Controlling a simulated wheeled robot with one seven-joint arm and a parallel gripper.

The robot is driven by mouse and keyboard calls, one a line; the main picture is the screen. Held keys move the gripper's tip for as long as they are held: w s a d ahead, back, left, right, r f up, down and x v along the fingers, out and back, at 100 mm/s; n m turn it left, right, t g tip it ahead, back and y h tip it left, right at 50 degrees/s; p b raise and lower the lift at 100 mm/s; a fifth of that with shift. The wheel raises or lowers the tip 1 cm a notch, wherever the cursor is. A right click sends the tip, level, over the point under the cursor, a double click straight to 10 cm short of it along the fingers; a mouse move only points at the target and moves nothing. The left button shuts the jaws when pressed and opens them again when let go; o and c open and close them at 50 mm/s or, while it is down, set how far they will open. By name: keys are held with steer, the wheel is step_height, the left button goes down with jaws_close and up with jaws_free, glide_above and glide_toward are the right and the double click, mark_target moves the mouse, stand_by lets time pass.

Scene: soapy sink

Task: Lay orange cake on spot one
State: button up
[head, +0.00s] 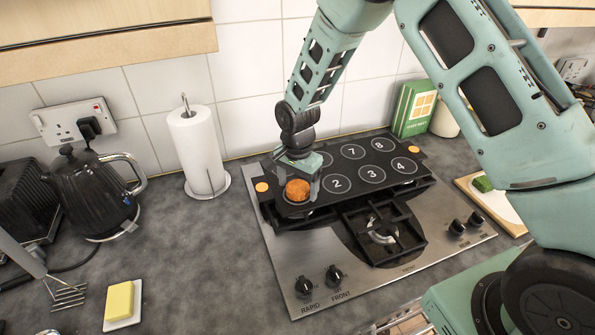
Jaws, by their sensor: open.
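The orange cake (298,190) is a small round orange-brown block at the near left end of the black numbered board (345,203). It lies to the left of the circle marked 2, in the same row. The circle and number there are covered, so I cannot read spot one. My gripper (300,180) points down over the cake with its fingers apart. One finger shows at the cake's right side; the other is partly hidden. I cannot tell whether the fingers touch the cake.
The board lies over the steel hob (285,255), whose knobs (318,281) are in front. A green box (413,108) stands behind the board's right end. A paper towel roll (197,150) and black kettle (95,195) stand left.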

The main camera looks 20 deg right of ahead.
step_height(320, 180, up, 22)
steer(key=shift+r, duration=0.15)
stand_by(0.7)
stand_by(0.3)
steer(key=s+a+f+n+b, duration=0.2)
steer(key=s+a+n, duration=0.2)
steer(key=s, duration=0.3)
steer(key=s+a+f+n+b, duration=0.1)
steer(key=s+a+n, duration=0.2)
steer(key=s+n, duration=0.35)
steer(key=s+f+n+b, duration=0.1)
steer(key=s+n, duration=0.3)
steer(key=s, duration=0.4)
steer(key=s+f+n+b, duration=0.1)
steer(key=s+f+n, duration=0.3)
steer(key=s, duration=0.5)
steer(key=shift+s+d+f+y+b, duration=0.15)
steer(key=shift+s+d+y+b, duration=0.15)
steer(key=shift+d, duration=0.1)
